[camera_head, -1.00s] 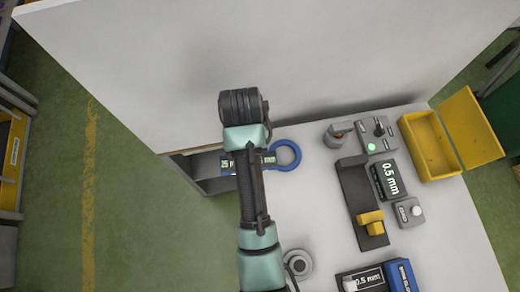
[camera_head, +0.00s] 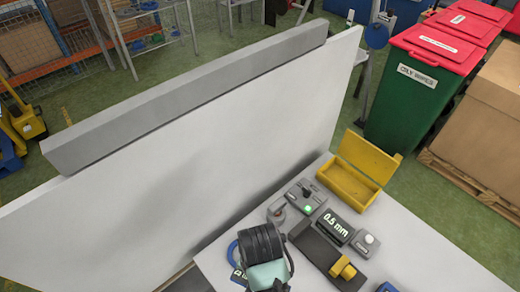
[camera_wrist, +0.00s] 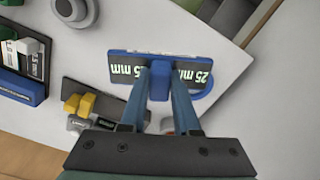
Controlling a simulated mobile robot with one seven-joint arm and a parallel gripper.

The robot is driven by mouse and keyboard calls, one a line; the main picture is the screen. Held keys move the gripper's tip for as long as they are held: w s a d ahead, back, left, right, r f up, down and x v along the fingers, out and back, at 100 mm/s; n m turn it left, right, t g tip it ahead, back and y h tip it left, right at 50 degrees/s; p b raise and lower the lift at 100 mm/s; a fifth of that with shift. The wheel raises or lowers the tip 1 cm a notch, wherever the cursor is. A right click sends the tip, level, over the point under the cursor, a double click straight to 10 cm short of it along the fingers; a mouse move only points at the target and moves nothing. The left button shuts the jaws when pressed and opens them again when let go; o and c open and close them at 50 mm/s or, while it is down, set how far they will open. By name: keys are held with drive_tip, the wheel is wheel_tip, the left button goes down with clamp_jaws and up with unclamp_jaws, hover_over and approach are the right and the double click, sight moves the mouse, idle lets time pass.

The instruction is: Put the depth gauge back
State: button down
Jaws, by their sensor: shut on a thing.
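A dark bar-shaped gauge (camera_wrist: 122,70) with blue trim and 25 mm markings lies across my fingertips in the wrist view. I take it to be the depth gauge. My gripper (camera_wrist: 159,76) is shut on the blue block at its middle. A blue ring (camera_wrist: 208,92) shows at its right end; I cannot tell whether it is part of the gauge. In the head view the ring (camera_head: 233,250) shows left of my wrist, which hides most of the gauge. Whether the gauge touches the white table is unclear.
On the white table (camera_head: 408,235) stand a dark stand with a yellow block (camera_head: 343,267), a 0.5 mm block (camera_head: 334,228), a grey box with a green light (camera_head: 305,197) and an open yellow bin (camera_head: 350,186). A tall white panel (camera_head: 190,180) borders the table.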

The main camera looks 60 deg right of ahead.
wheel_tip(320, 180, down, 10)
drive_tip(key=shift+r+p, duration=0.25)
drive_tip(key=shift+p, duration=0.2)
drive_tip(key=shift+f, duration=0.2)
drive_tip(key=c, duration=0.6)
unclamp_jaws()
drive_tip(key=shift+c, duration=0.2)
drive_tip(key=shift+r, duration=0.15)
wheel_tip(320, 180, up, 12)
drive_tip(key=shift+r+b, duration=0.1)
drive_tip(key=shift+b, duration=0.25)
